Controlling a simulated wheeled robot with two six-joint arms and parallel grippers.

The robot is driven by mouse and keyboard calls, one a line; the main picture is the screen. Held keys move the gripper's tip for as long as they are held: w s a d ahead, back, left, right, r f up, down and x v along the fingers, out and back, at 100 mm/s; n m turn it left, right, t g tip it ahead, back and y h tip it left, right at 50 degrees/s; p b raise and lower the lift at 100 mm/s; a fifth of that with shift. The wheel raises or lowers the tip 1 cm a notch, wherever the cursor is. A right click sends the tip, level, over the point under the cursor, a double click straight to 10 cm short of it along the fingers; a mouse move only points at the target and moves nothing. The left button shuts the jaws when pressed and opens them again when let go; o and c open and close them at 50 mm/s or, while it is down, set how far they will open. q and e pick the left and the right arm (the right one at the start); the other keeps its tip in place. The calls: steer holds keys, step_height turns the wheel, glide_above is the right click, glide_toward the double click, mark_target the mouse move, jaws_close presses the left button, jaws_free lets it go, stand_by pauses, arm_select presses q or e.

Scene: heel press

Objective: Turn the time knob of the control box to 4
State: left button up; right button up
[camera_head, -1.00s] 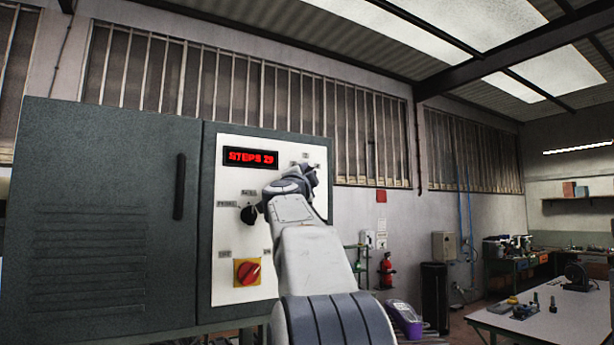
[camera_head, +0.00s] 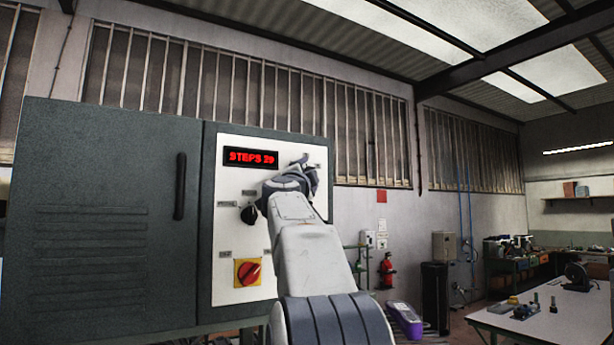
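The control box has a grey cabinet with a white panel (camera_head: 232,185) on its right part. A black knob (camera_head: 250,214) sits at the panel's left middle, partly behind my arm. A red rotary switch on a yellow plate (camera_head: 248,272) sits below it. My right gripper (camera_head: 305,164) is at the panel's upper right, by small labels. Its fingers are mostly hidden by the wrist, and any knob there is hidden too. I cannot tell whether it touches anything. My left gripper is out of view.
The grey cabinet door with a dark handle (camera_head: 180,187) fills the left. Open floor and a workbench (camera_head: 550,318) with small parts lie to the right. A fire extinguisher (camera_head: 387,270) and a black bin (camera_head: 434,297) stand behind, beyond the box.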

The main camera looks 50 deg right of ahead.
steer(key=b+v, duration=0.5)
steer(key=v, duration=0.5)
steer(key=shift+b, duration=0.3)
steer(key=shift+s+a+f, duration=0.1)
steer(key=shift+a, duration=0.15)
